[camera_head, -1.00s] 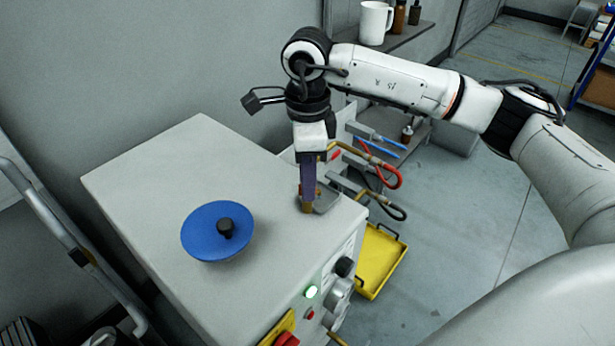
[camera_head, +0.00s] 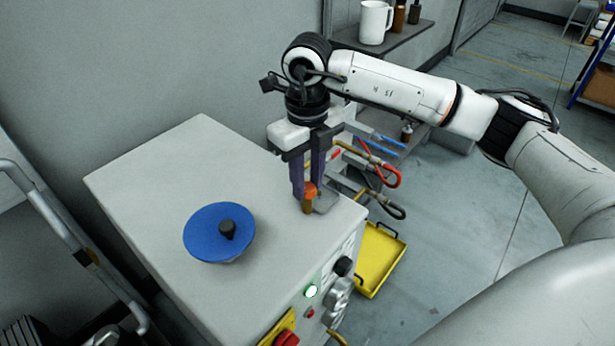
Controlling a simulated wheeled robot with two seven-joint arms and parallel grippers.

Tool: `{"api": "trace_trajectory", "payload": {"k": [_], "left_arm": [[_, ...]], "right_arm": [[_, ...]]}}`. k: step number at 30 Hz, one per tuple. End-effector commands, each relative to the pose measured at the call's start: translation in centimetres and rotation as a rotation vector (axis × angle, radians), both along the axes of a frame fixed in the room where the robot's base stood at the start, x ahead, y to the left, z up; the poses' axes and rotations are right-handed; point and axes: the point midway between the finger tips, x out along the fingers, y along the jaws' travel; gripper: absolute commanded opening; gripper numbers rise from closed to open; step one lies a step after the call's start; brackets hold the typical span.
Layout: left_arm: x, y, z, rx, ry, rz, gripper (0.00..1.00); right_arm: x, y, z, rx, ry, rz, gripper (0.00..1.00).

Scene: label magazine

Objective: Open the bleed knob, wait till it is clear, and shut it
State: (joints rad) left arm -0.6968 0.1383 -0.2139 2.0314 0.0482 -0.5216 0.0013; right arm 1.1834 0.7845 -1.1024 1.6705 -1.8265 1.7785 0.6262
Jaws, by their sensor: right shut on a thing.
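The bleed knob (camera_head: 310,188) is a small orange piece on a brass stem, standing near the right edge of the grey machine's top (camera_head: 155,185). A small grey tray or block lies right beside the stem. My right gripper (camera_head: 308,193) points straight down from above, with its two dark purple fingers on either side of the knob. It is shut on the knob, and the fingers hide part of it. I cannot tell any fluid or bubbles at the knob. My left gripper is not in view.
A blue disc lid with a black knob (camera_head: 218,232) sits on the machine top. The front carries a lit green lamp (camera_head: 311,291) and dials. Red and dark hoses (camera_head: 390,177) stick out at the right, above a yellow tray (camera_head: 381,260). A shelf behind holds a white jug (camera_head: 375,22).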

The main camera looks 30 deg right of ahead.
Motion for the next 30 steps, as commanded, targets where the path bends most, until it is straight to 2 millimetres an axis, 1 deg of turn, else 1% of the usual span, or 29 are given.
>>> {"api": "trace_trajectory", "payload": {"k": [11, 30], "left_arm": [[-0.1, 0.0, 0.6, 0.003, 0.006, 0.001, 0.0], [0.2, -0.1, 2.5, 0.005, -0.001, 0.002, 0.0]], "right_arm": [[0.1, 0.0, 0.3, 0.0, -0.002, -0.358, 0.04], [0.1, 0.0, 0.3, 0.0, -0.003, -0.965, 0.04]]}}
